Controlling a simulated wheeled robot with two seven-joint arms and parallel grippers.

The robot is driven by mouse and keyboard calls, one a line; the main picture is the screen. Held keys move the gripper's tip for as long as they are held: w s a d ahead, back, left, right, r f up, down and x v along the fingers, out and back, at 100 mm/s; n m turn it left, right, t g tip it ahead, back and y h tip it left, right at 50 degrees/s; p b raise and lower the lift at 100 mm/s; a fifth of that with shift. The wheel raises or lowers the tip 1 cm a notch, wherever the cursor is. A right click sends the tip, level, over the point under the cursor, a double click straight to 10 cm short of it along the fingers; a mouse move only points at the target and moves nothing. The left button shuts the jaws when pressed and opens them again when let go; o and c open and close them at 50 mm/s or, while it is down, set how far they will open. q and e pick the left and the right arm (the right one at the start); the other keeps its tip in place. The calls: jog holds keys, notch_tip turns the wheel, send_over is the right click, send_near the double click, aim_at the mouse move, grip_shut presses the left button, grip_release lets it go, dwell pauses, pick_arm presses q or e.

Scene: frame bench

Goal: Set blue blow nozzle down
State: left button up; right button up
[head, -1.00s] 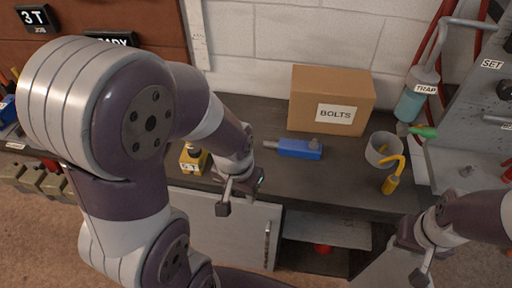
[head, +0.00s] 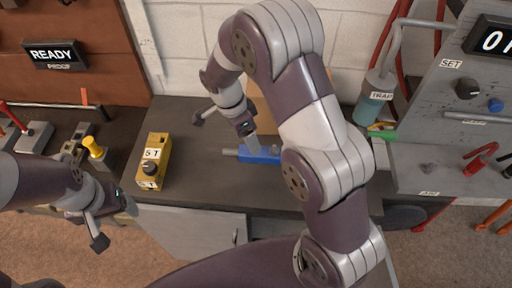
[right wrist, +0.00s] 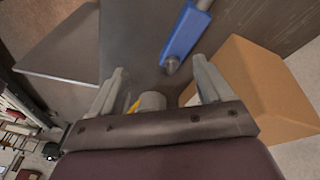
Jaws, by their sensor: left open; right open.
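A blue block-shaped item with a grey rod at its left end (head: 262,155) lies on the dark bench. It also shows in the right wrist view (right wrist: 184,34) with a grey knob. I cannot tell whether it is the blow nozzle. My right gripper (head: 225,128) is open above the bench, close to the blue item in the head view. In the right wrist view its fingers (right wrist: 159,72) are apart with nothing held; a grey cup (right wrist: 152,101) with something yellow shows beyond them. My left gripper (head: 114,223) is open and empty, low at the left in front of the bench.
A cardboard box (right wrist: 262,88) stands beside the right gripper, mostly hidden by my right arm in the head view. A yellow box (head: 153,160) stands at the bench's left. A trap bottle (head: 373,106) and grey panel (head: 425,120) are at right. The bench between is clear.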

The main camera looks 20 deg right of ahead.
jog(key=w+f+m+b, duration=0.1)
jog(key=f+m+b, duration=0.1)
jog(key=f, duration=0.1)
jog(key=w+d+f+m+h+b, duration=0.1)
jog(key=f+m+b, duration=0.1)
jog(key=f+b, duration=0.1)
jog(key=w+d+f+m+b, duration=0.1)
jog(key=f+m+b, duration=0.1)
jog(key=f, duration=0.1)
jog(key=shift+m+g+h+b, duration=0.3)
jog(key=shift+b, duration=0.05)
jog(key=shift+d+f, duration=0.15)
jog(key=x, duration=0.4)
jog(key=shift+w+d+f, duration=0.1)
jog(key=shift+d+f, duration=0.1)
pick_arm(q)
notch_tip(320, 180, down, 8)
jog(key=shift+w+d+r, duration=0.2)
jog(key=shift+w+d, duration=0.2)
jog(key=shift+w, duration=0.05)
pick_arm(e)
jog(key=shift+d+f, duration=0.1)
jog(key=shift+f, duration=0.2)
jog(key=c, duration=1.3)
jog(key=shift+r, duration=0.15)
